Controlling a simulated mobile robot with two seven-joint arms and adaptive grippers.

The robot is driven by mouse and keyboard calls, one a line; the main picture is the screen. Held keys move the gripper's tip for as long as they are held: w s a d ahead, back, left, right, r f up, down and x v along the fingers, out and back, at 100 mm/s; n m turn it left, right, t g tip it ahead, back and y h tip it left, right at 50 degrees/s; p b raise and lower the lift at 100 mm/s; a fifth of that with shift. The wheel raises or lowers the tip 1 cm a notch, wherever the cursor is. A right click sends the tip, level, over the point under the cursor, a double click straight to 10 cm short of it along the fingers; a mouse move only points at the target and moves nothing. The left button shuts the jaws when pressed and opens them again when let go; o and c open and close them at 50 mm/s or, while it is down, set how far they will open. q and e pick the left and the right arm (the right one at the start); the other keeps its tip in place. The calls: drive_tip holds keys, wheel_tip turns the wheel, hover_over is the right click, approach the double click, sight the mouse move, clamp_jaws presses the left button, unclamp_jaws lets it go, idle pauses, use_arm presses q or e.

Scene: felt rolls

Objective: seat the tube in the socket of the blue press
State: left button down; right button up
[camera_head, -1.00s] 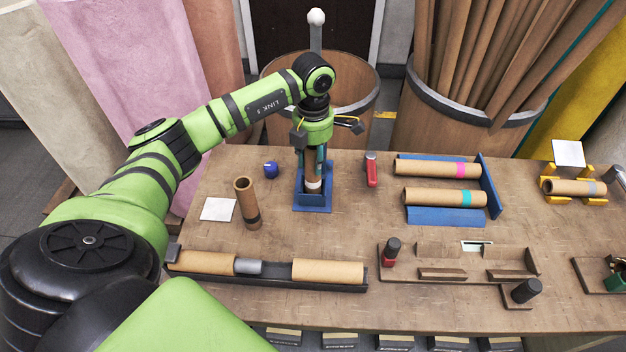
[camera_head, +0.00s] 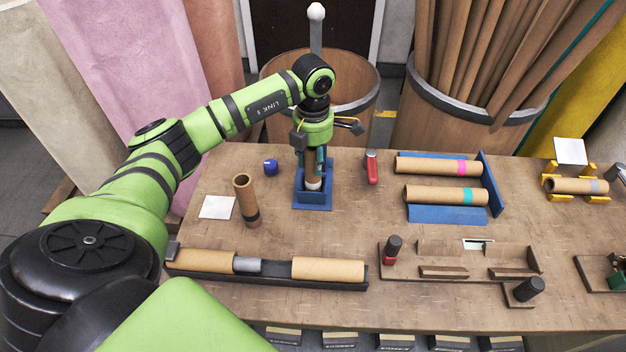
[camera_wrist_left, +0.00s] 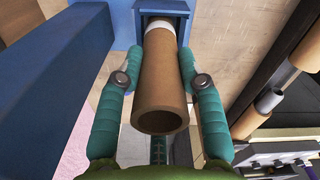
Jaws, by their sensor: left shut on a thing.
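The brown cardboard tube (camera_wrist_left: 163,80) has a white band at its far end. My left gripper (camera_head: 313,178) is shut on it, one teal finger on each side in the left wrist view (camera_wrist_left: 163,85). In the head view the tube (camera_head: 313,171) is upright above the blue press (camera_head: 313,206), its white end at the socket. In the left wrist view the white end meets the blue socket frame (camera_wrist_left: 120,15). How deep it sits is hidden by the socket wall. My right gripper is not in view.
A standing tube (camera_head: 245,200) and a white card (camera_head: 217,207) are left of the press. A blue knob (camera_head: 271,167) and a red-handled tool (camera_head: 371,168) flank it. A black tray (camera_head: 265,276) with tubes lies in front. A blue rack (camera_head: 446,215) is right.

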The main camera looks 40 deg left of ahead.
use_arm(q)
drive_tip(key=shift+f+b, duration=0.5)
drive_tip(key=shift+f, duration=0.2)
idle(0.4)
drive_tip(key=c, duration=0.7)
unclamp_jaws()
drive_tip(key=shift+r, duration=0.1)
wheel_tip(320, 180, up, 12)
drive_tip(key=shift+f, duration=0.1)
idle(0.3)
